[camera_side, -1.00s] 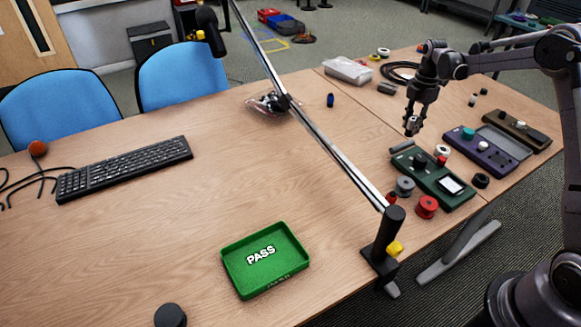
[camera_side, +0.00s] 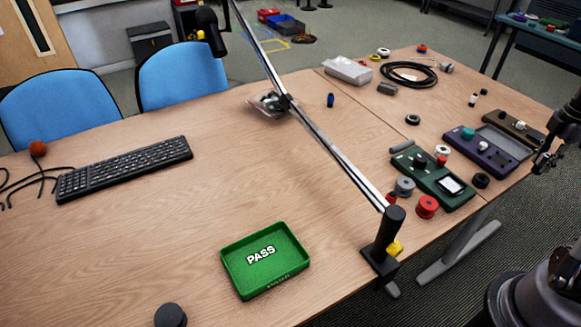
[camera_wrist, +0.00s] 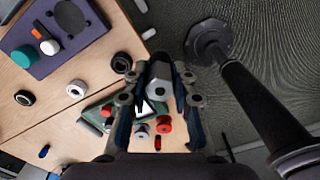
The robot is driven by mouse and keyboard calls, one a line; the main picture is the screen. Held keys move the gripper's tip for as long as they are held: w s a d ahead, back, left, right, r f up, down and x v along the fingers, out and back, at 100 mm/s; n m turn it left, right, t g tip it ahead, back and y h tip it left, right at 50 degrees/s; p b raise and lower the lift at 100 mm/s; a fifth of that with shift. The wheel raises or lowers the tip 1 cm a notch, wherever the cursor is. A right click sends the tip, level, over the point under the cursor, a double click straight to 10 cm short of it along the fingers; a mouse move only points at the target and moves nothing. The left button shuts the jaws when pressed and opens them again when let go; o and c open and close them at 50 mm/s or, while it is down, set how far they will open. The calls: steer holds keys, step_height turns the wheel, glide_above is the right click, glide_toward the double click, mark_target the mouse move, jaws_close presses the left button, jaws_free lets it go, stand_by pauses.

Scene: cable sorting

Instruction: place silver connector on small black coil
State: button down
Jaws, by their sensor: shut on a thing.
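My gripper (camera_wrist: 158,95) is shut on a silver, faceted piece that looks like the silver connector (camera_wrist: 160,76). In the side view my gripper (camera_side: 545,163) is at the right edge, past the table's right side, and the connector is hard to make out there. A small black coil or ring (camera_side: 412,119) lies flat on the table behind the green device and shows in the wrist view (camera_wrist: 24,98). Another small black ring (camera_side: 481,180) lies right of the green device, near the table edge, and in the wrist view (camera_wrist: 122,62). My gripper is apart from both.
A green device (camera_side: 432,178), a purple device (camera_side: 487,150) and a dark device (camera_side: 514,127) lie along the right side. Grey (camera_side: 404,187) and red (camera_side: 427,207) spools are in front. A large black cable coil (camera_side: 408,74) lies at the back. A metal rail crosses the table.

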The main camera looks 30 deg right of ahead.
steer(key=w+f, duration=0.2)
steer(key=w, duration=0.1)
steer(key=w+a+f, duration=0.1)
steer(key=w+f, duration=0.1)
steer(key=w, duration=0.2)
steer(key=w+f, duration=0.3)
steer(key=w, duration=0.1)
steer(key=shift+a, duration=0.25)
steer(key=shift+f, duration=2)
steer(key=c, duration=1.1)
jaws_free()
steer(key=shift+f, duration=0.1)
